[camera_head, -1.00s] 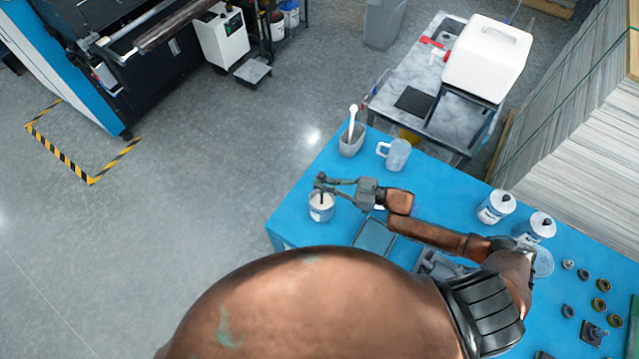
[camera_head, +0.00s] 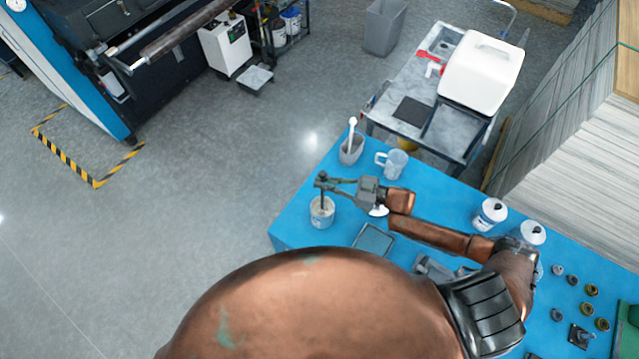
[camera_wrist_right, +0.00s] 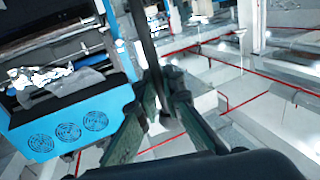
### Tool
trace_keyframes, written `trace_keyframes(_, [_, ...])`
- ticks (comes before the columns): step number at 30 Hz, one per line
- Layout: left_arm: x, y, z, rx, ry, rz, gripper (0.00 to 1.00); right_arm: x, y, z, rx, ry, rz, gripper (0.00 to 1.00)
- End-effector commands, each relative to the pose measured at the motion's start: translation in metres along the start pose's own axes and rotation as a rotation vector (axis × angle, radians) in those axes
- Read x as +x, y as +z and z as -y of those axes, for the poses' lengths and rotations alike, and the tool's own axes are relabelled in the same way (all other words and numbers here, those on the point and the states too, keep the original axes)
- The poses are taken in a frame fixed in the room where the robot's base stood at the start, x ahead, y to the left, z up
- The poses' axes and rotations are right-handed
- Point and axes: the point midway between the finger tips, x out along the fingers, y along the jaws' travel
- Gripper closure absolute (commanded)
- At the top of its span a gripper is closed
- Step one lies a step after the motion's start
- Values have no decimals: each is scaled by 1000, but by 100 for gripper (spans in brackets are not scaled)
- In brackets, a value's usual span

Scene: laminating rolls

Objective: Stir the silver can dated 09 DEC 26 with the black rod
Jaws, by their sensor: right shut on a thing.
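An open silver can (camera_head: 321,214) with pale contents stands near the left corner of the blue table; its date is too small to read. My right gripper (camera_head: 321,182) is shut on the upper part of the black rod (camera_head: 322,199), above the can. The rod is nearly upright, and its lower end is over or in the can's mouth; its depth cannot be told. In the right wrist view, the fingers close around the dark rod (camera_wrist_right: 144,40). Two closed cans (camera_head: 489,214) (camera_head: 532,233) stand to the right, dates unreadable. My left gripper is not in view.
A grey holder (camera_head: 351,152) with a white-handled tool and a clear mug (camera_head: 396,164) stand behind the can. Several small round parts (camera_head: 587,309) lie at the right. A cart (camera_head: 408,132) stands beyond the table.

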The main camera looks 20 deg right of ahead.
Motion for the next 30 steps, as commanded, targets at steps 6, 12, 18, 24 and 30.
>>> trace_keyframes(6, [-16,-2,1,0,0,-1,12,0,-22,0,-1,0,-1,100])
trace_keyframes(12, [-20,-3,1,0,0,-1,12,0,-38,0,-1,-1,-1,100])
trace_keyframes(18, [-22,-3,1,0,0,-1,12,0,-44,0,0,0,0,100])
trace_keyframes(24, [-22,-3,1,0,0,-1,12,0,-44,0,0,0,0,100])
trace_keyframes(30, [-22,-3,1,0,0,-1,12,0,-44,0,0,0,-1,100])
